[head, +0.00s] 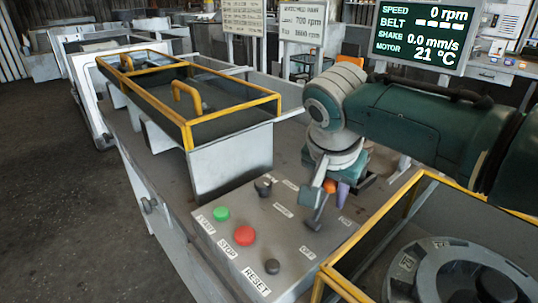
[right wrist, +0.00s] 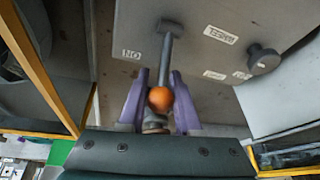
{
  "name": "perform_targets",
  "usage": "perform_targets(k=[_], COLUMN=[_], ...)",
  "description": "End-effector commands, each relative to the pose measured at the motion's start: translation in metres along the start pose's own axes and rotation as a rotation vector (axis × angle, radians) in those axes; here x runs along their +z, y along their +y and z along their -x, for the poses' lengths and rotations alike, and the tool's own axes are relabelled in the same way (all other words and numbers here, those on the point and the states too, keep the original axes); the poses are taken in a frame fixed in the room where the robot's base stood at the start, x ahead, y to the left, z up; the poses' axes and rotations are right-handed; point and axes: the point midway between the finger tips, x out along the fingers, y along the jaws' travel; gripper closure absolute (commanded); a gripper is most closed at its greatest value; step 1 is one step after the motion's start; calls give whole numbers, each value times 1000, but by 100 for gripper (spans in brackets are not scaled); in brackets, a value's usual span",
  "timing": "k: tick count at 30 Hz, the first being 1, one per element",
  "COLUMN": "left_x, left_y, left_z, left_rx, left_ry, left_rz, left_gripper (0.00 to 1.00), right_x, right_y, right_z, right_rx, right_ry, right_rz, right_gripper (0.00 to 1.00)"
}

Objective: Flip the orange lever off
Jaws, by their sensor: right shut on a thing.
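The orange lever has a round orange knob (head: 329,186) on a grey shaft (head: 318,214) that rises from the grey control panel (head: 290,240). In the right wrist view the knob (right wrist: 160,98) sits between the two purple fingers of my right gripper (right wrist: 160,105), and the shaft (right wrist: 167,55) runs up to its base on the panel. My right gripper (head: 328,193) is shut on the lever, partly hiding it in the head view. An OFF label (head: 308,254) lies on the near side of the panel. An ON label (right wrist: 131,54) shows beside the shaft. My left gripper is out of view.
A green button (head: 221,214), red button (head: 244,235) and dark knobs (head: 272,266) share the panel. Yellow-framed covers stand behind (head: 188,130) and at front right (head: 408,205). The screen (head: 420,40) reads speed 0 rpm, shake 0.0 mm/s, motor 21 °C.

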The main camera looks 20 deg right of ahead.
Motion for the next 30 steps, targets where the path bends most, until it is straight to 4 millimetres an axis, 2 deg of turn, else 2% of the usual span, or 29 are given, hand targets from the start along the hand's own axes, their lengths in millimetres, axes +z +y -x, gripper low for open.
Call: perform_targets(k=[1,6,30], left_x=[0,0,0], left_y=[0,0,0], left_z=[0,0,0], left_rx=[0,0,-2], left_ry=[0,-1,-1], left_rz=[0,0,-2], left_gripper=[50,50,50], right_x=[0,0,0], right_y=[0,0,0], right_z=[0,0,0], right_rx=[0,0,1], right_ry=[0,0,0], right_rz=[0,0,0], right_gripper=[83,100,100])
